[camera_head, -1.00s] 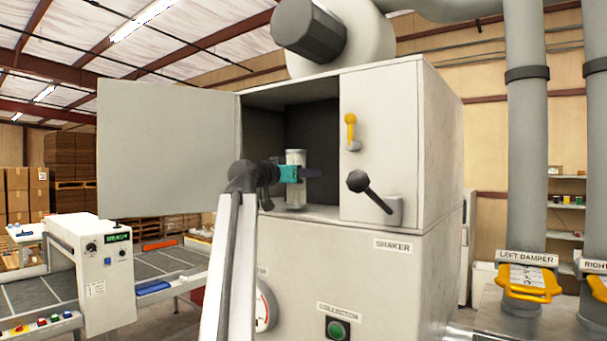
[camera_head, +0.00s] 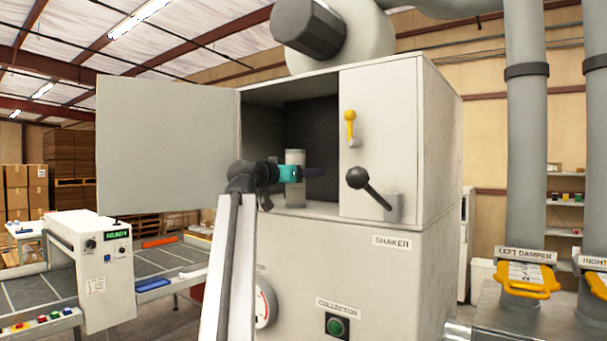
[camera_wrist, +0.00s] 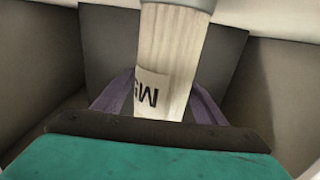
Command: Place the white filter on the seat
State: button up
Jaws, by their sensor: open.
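The white filter (camera_wrist: 172,60) is a pale pleated cylinder with a grey cap and a label with dark letters. It stands upright inside the open compartment (camera_head: 262,130) of the cabinet, and it also shows in the head view (camera_head: 295,158). My gripper (camera_head: 312,173) reaches into the compartment at the filter's height. In the wrist view its purple fingers (camera_wrist: 165,100) lie on both sides of the filter, open.
The compartment door (camera_head: 168,147) is swung open to the left. A yellow handle (camera_head: 350,125) and a black-knobbed shaker lever (camera_head: 370,190) stick out right of the opening. A green collector button (camera_head: 338,328) is below. A conveyor machine (camera_head: 95,265) stands at the left.

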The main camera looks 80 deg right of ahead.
jog(key=shift+r, duration=0.15)
jog(key=b+v, duration=0.3)
jog(key=v, duration=0.9)
dwell(0.6)
